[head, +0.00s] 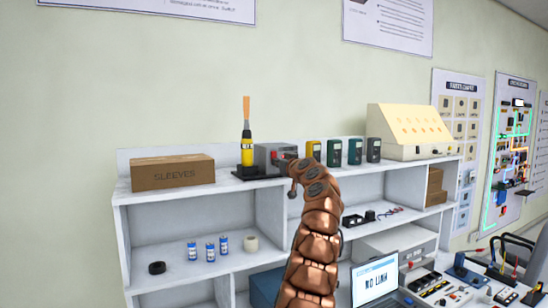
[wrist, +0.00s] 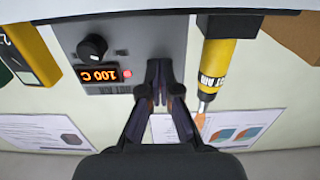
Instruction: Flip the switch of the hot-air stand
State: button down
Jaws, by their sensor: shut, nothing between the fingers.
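The hot-air stand (head: 268,152) is a grey box on the top shelf, partly behind my arm in the head view. In the wrist view, upside down, the stand's front (wrist: 135,38) shows a black knob (wrist: 92,47), an orange display (wrist: 97,74) reading 100 C and a small red light (wrist: 127,74). The yellow hot-air tool (head: 247,150) stands upright beside it, its orange tip up; it also shows in the wrist view (wrist: 216,65). My gripper (wrist: 161,70) is shut and empty, its tips over the stand's front panel near the tool's side. I cannot make out the switch; contact is unclear.
A SLEEVES box (head: 172,173) sits left on the shelf (head: 200,198). Yellow and green meters (head: 334,152) stand right of the stand, then a cream sloped case (head: 410,130). Lower shelves hold small cylinders (head: 210,250). A laptop (head: 375,280) is at lower right.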

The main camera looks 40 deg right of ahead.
jog(key=shift+w, duration=0.15)
jog(key=shift+f, duration=0.1)
jog(key=shift+s+b, duration=0.2)
jog(key=shift+b, duration=0.1)
jog(key=b+v, duration=0.7)
jog(key=b, duration=0.1)
jog(key=shift+s, duration=0.3)
jog(key=shift+a, duration=0.1)
